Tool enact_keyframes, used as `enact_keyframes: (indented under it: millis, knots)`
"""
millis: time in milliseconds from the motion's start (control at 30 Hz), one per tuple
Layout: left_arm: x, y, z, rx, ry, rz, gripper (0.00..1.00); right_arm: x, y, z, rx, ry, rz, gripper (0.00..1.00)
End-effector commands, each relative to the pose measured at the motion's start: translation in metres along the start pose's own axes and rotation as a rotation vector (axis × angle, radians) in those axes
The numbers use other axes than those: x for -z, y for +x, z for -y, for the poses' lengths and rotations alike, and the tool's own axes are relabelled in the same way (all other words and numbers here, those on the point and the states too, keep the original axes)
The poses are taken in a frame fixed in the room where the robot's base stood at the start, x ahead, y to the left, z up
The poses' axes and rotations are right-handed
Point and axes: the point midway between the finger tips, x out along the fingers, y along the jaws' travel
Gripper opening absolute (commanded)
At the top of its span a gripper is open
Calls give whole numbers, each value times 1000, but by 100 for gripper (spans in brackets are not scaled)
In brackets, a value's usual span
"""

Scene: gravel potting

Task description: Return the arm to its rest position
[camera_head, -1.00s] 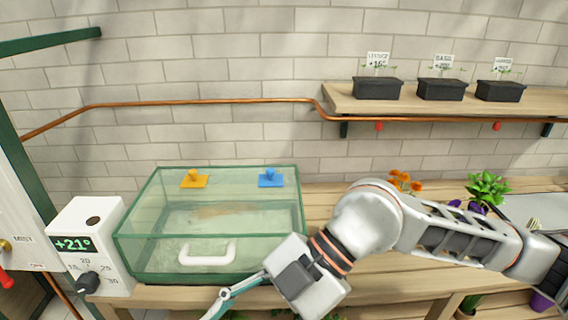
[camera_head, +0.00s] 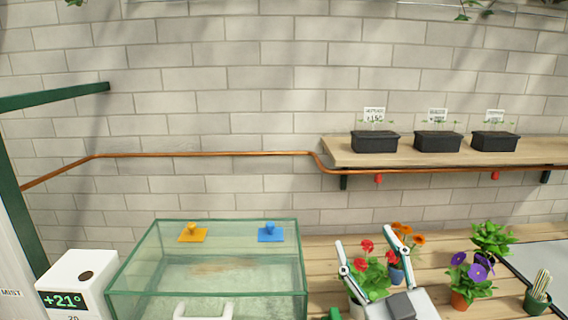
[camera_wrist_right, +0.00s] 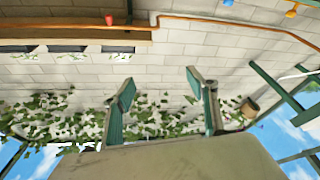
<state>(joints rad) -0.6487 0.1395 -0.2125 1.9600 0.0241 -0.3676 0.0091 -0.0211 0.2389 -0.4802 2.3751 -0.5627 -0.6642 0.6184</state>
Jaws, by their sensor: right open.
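My right gripper (camera_head: 368,250) is at the lower middle of the head view, in front of the flower pots, with its two fingers pointing up and spread apart. It is open and empty. The right wrist view shows the same open fingers (camera_wrist_right: 158,95) with nothing between them, against the brick wall. The right forearm is out of the head view. My left gripper is in neither current view.
A glass tank (camera_head: 205,275) with a white handle stands at the lower left beside a white thermostat box (camera_head: 82,285). Red flowers (camera_head: 368,275), purple flowers (camera_head: 470,270) and a cactus (camera_head: 541,285) stand on the bench right. A shelf (camera_head: 440,152) holds black planters.

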Motion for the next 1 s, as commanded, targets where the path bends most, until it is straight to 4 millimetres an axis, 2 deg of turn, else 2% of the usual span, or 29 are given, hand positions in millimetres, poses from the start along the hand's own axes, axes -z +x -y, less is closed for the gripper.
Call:
enact_keyframes:
  millis: [33, 100, 167, 200, 300, 400, 600, 800, 967, 1000]
  knots:
    - [0, 0, 0, 0, 0, -1, 58, -32, -12, -11, -31, -33, 103, 58]
    - [1, 0, 0, 0, 0, -2, 58, -75, -30, -26, -62, -93, 248, 58]
    - [2, 0, 0, 0, 0, -3, 58, -109, -51, -37, -76, -144, 371, 58]
    - [2, 0, 0, 1, 0, -3, 58, -131, -66, -44, -79, -179, 454, 58]
    - [2, 0, 0, 1, 0, -4, 58, -181, -111, -58, -66, -267, 655, 58]
    - [2, 0, 0, 1, 0, -4, 58, -217, -154, -69, -35, -342, 821, 58]
    - [2, 0, 0, 1, 0, -4, 58, -256, -219, -80, 39, -441, 1040, 58]
    - [2, 0, 0, 1, 0, -3, 58, -278, -271, -88, 117, -511, 1196, 58]
    - [2, 0, 0, 0, 0, -3, 58, -289, -312, -93, 185, -560, 1309, 58]
    - [1, 0, 0, 1, 0, -2, 58, -294, -306, -85, 191, -541, 1286, 58]
